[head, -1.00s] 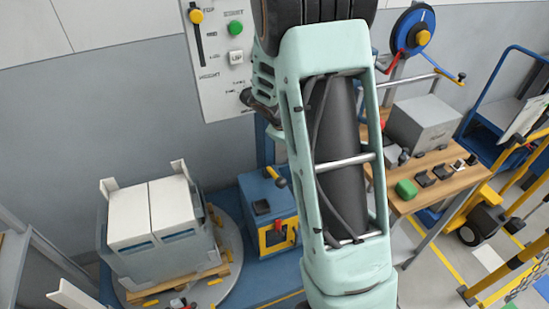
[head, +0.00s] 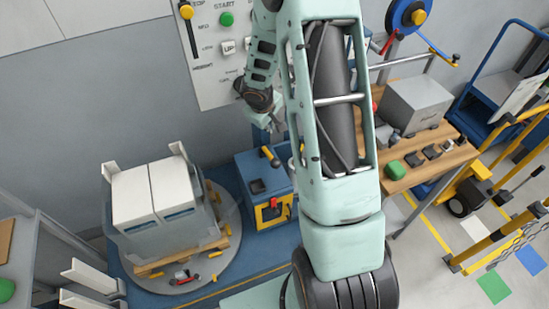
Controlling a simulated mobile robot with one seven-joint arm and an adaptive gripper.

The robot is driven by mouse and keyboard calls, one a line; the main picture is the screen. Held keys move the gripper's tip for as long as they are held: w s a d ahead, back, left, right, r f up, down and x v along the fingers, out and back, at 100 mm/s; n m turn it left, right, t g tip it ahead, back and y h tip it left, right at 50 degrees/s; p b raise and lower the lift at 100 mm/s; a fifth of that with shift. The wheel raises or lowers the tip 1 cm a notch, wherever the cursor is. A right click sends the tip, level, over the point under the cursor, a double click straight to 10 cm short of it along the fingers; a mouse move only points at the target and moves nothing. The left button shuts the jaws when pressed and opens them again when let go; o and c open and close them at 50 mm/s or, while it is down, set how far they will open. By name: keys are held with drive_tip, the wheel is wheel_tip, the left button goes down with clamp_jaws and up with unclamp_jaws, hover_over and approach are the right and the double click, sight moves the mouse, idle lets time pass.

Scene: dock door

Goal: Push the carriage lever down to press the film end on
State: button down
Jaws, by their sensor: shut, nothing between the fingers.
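The blue carriage (head: 262,186) stands behind the right side of the turntable, with a yellow-framed opening on its front. A dark lever with a yellow end (head: 267,153) sticks up from its top. My gripper (head: 278,124) is small in the picture and partly hidden by my arm. It hangs just above the lever and is shut and empty. I cannot tell whether it touches the lever. The load (head: 160,235), white boxes in a pale wrap with corner boards, stands on a wooden pallet on the grey turntable (head: 232,219). The film end cannot be made out.
A control panel (head: 205,72) with a green button is on the wall behind my wrist. A wooden bench (head: 400,184) with a grey box (head: 415,102) stands at the right, beside a yellow truck (head: 480,195). Shelving is at the lower left. Floor at the lower right is partly clear.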

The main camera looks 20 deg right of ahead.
drive_tip(key=b, duration=0.7)
hover_over(272, 159)
drive_tip(key=w, duration=0.2)
wheel_tip(272, 159, down, 7)
drive_tip(key=shift+s+d+r, duration=0.15)
drive_tip(key=shift+s+f+b, duration=0.5)
drive_tip(key=shift+f+b, duration=0.2)
drive_tip(key=shift+b, duration=0.4)
drive_tip(key=shift+f, duration=0.15)
drive_tip(key=shift+s+f+b, duration=0.15)
drive_tip(key=shift+f+b, duration=0.1)
drive_tip(key=shift+b, duration=0.4)
